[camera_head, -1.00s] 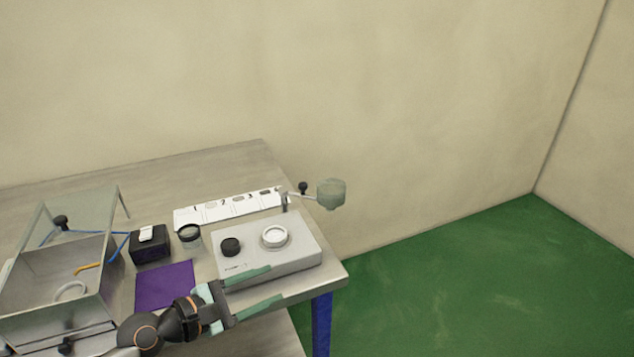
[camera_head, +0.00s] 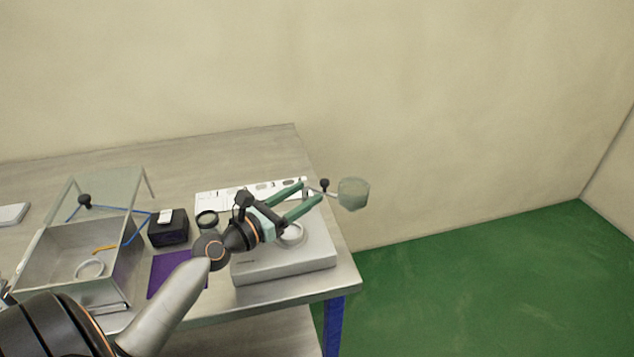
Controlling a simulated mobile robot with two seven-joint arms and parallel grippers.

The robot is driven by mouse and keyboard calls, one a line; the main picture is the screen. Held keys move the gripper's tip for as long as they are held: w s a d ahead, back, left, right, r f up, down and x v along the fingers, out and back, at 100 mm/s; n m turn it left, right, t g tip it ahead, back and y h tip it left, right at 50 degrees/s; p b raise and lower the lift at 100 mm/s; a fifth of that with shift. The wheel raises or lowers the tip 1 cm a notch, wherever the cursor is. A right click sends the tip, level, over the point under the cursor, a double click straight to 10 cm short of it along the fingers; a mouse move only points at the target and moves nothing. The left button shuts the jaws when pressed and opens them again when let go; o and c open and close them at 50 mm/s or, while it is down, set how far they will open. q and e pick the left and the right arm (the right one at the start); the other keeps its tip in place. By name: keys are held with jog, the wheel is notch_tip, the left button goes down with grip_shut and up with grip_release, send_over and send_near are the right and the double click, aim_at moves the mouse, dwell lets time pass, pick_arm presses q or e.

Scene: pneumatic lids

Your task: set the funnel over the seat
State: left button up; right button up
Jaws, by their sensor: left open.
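The funnel (camera_head: 354,194) is a translucent grey-green cup on a swing arm with a black knob (camera_head: 324,184). It hangs out past the right edge of the table, to the right of the grey machine box (camera_head: 290,264). The seat (camera_head: 292,236) is a pale ring on top of that box, partly hidden by my left gripper. My left gripper (camera_head: 312,191) is open above the box, its green fingers pointing right toward the swing arm and knob. From this view I cannot tell whether the fingers touch the arm. My right gripper is not in view.
A metal box with a raised clear lid (camera_head: 112,194) stands at the left, with a white ring (camera_head: 90,269) inside. A black box (camera_head: 168,229), a dark-rimmed jar (camera_head: 207,220), a purple mat (camera_head: 164,276) and a white instruction strip (camera_head: 216,201) lie nearby.

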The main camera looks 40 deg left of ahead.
aim_at(322, 184)
pick_arm(q)
jog(key=shift+w+d, duration=0.2)
jog(key=shift+w, duration=0.9)
jog(key=shift+w+d, duration=0.2)
jog(key=shift+w, duration=0.9)
grip_shut()
